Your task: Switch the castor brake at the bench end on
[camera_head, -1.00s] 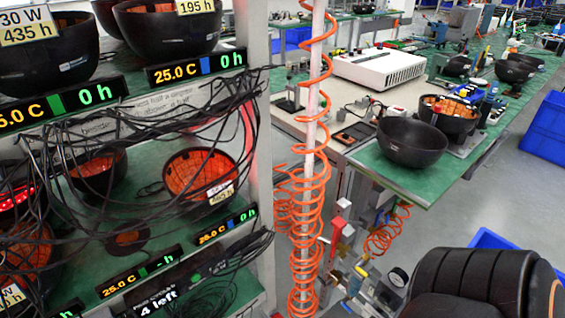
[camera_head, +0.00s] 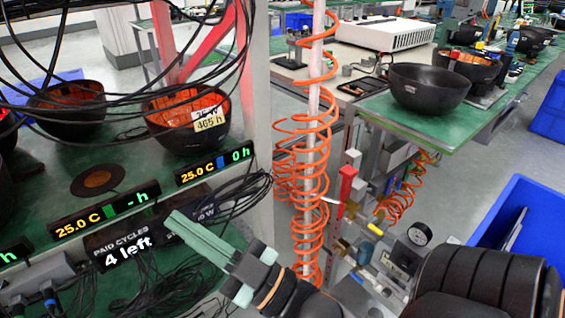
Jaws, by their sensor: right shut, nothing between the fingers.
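I cannot pick out a castor or its brake. The green bench (camera_head: 425,135) ends at the right of the rack, and its foot is hidden behind air fittings and my right arm. My right gripper (camera_head: 175,222) has pale green fingers, shut and empty. It reaches in from the lower right and points up-left, in front of the rack's lower shelf near the "4 left" sign (camera_head: 124,249). My left gripper is out of view.
An orange coiled hose (camera_head: 310,150) hangs around a pale post between rack and bench. A red-handled fitting (camera_head: 347,182) and a pressure gauge (camera_head: 419,234) stand below the bench end. Loose black cables (camera_head: 215,60) cross the rack. A blue bin (camera_head: 520,225) is at the right.

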